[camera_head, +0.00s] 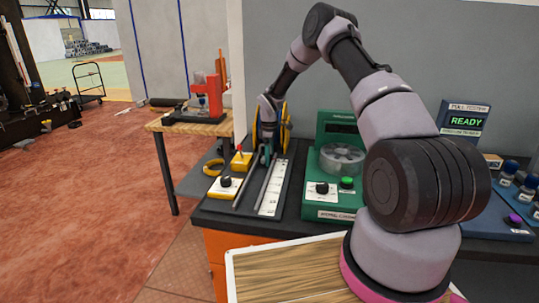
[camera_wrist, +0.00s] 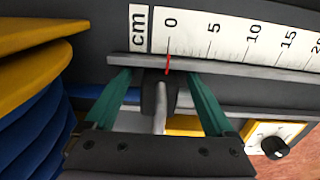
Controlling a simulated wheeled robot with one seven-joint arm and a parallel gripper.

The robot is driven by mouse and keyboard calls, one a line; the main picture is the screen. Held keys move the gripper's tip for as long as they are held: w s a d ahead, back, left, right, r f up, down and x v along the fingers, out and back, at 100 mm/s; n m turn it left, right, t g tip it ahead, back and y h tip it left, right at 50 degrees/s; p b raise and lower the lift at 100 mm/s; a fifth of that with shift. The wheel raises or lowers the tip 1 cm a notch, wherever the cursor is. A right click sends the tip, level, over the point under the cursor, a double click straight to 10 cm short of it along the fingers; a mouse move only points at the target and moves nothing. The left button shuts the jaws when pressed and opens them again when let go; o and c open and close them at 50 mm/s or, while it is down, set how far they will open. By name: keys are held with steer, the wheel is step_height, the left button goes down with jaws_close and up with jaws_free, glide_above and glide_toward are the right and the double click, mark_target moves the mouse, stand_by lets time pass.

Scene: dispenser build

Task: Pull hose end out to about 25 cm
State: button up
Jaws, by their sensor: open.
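A red mark (camera_wrist: 168,64) stands at the ruler's 0. Blue hose coils (camera_wrist: 30,135) lie under the yellow reel flange (camera_wrist: 40,50).
A yellow unit with a red-topped lever (camera_head: 241,160) and a black knob (camera_head: 225,182) stand left of the ruler. A green machine (camera_head: 333,205) stands close on its right. A READY display (camera_head: 466,121) is farther right. A grey rail (camera_wrist: 240,75) runs along the ruler's edge.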

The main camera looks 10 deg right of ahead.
mark_target(255, 199)
jaws_close()
steer(key=shift+s+a, duration=1.4)
steer(key=shift+s, duration=2)
steer(key=shift+s+a, duration=1.45)
steer(key=shift+s, duration=1.95)
steer(key=shift+s+a, duration=1.4)
steer(key=shift+s, duration=2)
steer(key=shift+s+a, duration=0.3)
steer(key=shift+s, duration=0.45)
steer(key=shift+s+a, duration=0.3)
steer(key=shift+s, duration=0.4)
jaws_free()
steer(key=shift+r, duration=0.1)
